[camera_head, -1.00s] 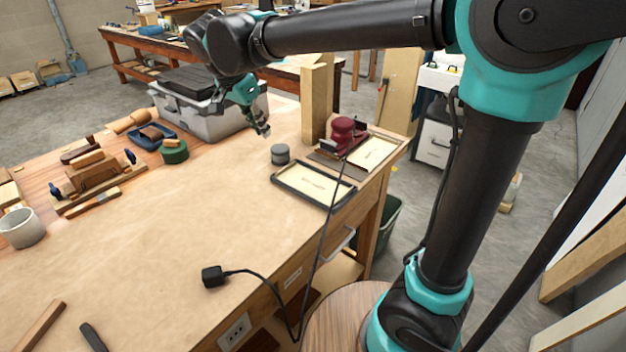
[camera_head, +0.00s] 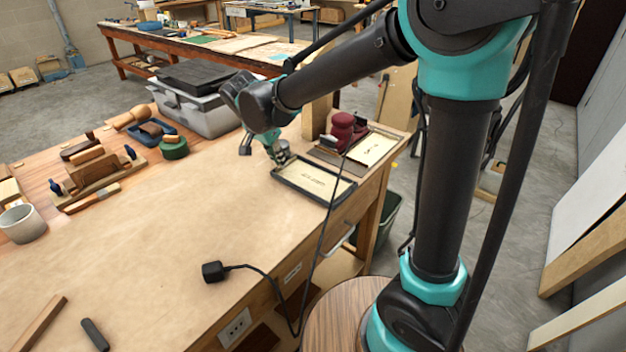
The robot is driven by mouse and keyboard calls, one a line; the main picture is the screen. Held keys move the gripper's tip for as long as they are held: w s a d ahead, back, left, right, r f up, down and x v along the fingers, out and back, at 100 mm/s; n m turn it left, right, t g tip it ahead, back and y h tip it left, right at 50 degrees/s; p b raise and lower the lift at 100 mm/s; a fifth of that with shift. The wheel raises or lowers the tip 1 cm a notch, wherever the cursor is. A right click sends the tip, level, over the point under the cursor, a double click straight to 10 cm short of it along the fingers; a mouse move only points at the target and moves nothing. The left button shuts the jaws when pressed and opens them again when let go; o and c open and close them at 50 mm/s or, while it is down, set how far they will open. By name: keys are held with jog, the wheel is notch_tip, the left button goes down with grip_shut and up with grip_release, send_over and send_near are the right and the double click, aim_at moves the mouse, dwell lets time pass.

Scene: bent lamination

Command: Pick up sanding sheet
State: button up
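A beige sheet with small print (camera_head: 316,181) lies in a shallow dark-rimmed tray (camera_head: 300,193) near the bench's right edge. A second beige sheet (camera_head: 374,149) lies on a dark board behind it, beside a dark red tool. I cannot tell from the print which one is the sanding sheet. My gripper (camera_head: 278,158) is low over the bench, just beyond the tray's far left corner. It overlaps the small grey cylinder there and partly hides it. The fingers are too small and too covered to show whether they are open.
The dark red tool (camera_head: 342,130) and a wooden post (camera_head: 317,112) stand behind the tray. A lidded grey bin (camera_head: 205,115) is at the back. A black cable (camera_head: 322,235) crosses the tray's right side. The bench's middle (camera_head: 170,230) is clear.

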jog(key=shift+w+d+f, duration=0.2)
jog(key=shift+w+f, duration=0.05)
jog(key=shift+f, duration=0.4)
jog(key=shift+c, duration=0.6)
grip_shut()
jog(key=shift+r, duration=0.1)
